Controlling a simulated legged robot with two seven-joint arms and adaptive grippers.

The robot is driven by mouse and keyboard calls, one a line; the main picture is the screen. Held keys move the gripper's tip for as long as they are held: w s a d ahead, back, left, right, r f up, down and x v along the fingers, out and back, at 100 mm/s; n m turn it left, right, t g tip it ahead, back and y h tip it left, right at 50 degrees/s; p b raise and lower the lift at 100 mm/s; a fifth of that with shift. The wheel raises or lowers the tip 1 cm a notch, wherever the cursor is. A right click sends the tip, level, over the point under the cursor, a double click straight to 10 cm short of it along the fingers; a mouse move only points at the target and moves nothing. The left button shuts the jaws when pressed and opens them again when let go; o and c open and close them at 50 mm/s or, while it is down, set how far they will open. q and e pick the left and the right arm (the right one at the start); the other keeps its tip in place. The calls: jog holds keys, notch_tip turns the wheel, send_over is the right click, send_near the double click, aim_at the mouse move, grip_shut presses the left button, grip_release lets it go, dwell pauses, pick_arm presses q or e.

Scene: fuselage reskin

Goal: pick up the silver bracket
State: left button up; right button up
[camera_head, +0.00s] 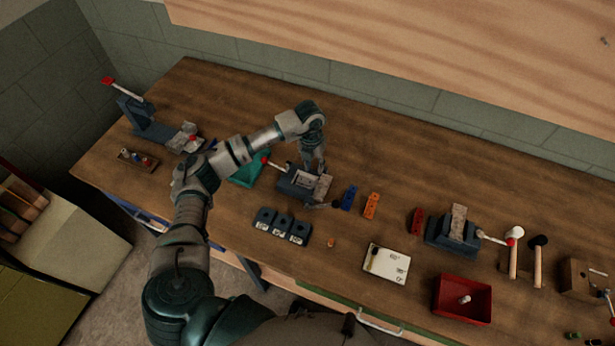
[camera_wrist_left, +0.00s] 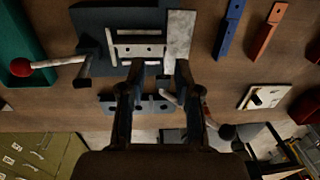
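A silver bracket (camera_wrist_left: 137,50) with small holes lies in a dark vise-like fixture (camera_wrist_left: 92,22) in the left wrist view. In the head view the bracket (camera_head: 303,181) is small and partly covered by my gripper. A pale mottled plate (camera_wrist_left: 180,38) stands at the fixture's right side. My left gripper (camera_head: 319,168) points down over the fixture. In the left wrist view its two fingers (camera_wrist_left: 156,70) are apart, with nothing seen between them, near the bracket's lower edge. I cannot tell whether they touch it. My right gripper is not in view.
A red-knobbed lever (camera_wrist_left: 45,63) sticks out left of the fixture, beside a teal tray (camera_head: 250,170). Blue (camera_head: 349,198) and orange (camera_head: 371,205) pieces lie to the right. Dark blocks (camera_head: 283,226) sit in front. A red bin (camera_head: 463,299) stands farther right.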

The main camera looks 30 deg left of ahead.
aim_at(316, 179)
pick_arm(q)
jog(key=shift+s+d+f+p, duration=0.2)
jog(key=shift+f, duration=0.8)
jog(key=shift+s+d+f+p, duration=0.2)
jog(key=shift+f, duration=0.75)
jog(key=shift+s+d+f+p, duration=0.2)
jog(key=shift+f, duration=0.8)
grip_shut()
